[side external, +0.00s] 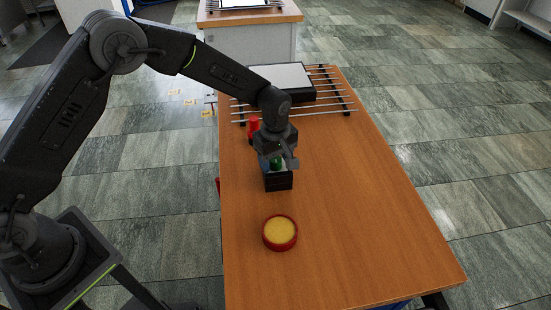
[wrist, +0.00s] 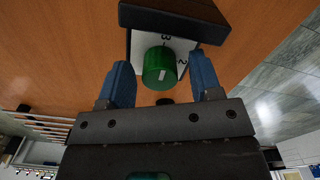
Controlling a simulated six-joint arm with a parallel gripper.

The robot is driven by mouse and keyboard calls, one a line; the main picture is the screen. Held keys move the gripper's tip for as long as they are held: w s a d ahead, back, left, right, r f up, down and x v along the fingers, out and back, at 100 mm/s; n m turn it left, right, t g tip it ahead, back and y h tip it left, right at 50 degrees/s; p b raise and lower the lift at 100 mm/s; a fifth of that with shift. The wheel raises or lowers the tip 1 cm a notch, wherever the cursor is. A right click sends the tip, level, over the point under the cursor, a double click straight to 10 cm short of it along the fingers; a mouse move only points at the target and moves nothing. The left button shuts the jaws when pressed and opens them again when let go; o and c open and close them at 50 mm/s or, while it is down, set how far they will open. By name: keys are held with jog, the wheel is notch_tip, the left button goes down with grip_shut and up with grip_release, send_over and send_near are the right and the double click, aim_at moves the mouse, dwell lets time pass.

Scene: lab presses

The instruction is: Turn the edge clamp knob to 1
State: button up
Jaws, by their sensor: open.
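The green knob (wrist: 158,68) shows in the wrist view on a white dial face with the digits 3 and 2 in view. It bears a white mark; I cannot tell which digit the mark points at. My gripper (wrist: 162,68) is open, with one blue finger on each side of the knob and visible gaps between. In the side view the knob (side external: 276,162) shows on top of a small black box (side external: 279,183), just below my gripper (side external: 277,152). A digit 1 does not show in the wrist view; part of the dial is hidden.
A round red dish with a yellow top (side external: 280,233) sits on the wooden table (side external: 340,220) in front of the box. A red object (side external: 254,129) stands behind my gripper. Metal rods (side external: 335,110) and a dark-framed white panel (side external: 290,77) lie at the back. The table's right side is clear.

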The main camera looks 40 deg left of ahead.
jog(key=shift+f, duration=0.1)
jog(key=c, duration=0.9)
